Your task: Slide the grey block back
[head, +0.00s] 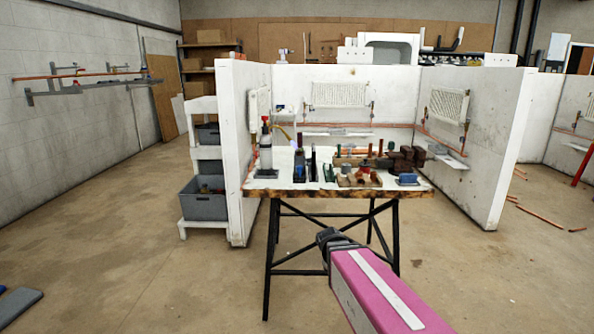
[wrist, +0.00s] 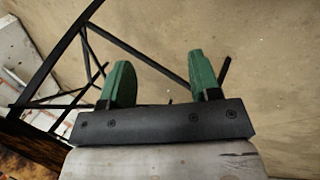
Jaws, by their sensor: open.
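I cannot pick out a grey block with certainty in either view. A dark grey block-like piece (head: 300,170) stands among the tools on the workbench (head: 262,190) in the head view, but it is too small to be sure of. My gripper (wrist: 162,80) is open, with its two green fingers apart and nothing between them in the wrist view. In the head view my gripper (head: 328,238) is in front of the bench, lower than its top, and its fingers are hard to make out. The wrist view shows bare floor and dark bench legs beyond the fingers.
Grey crates (head: 204,200) sit at left. The floor around the bench is mostly clear.

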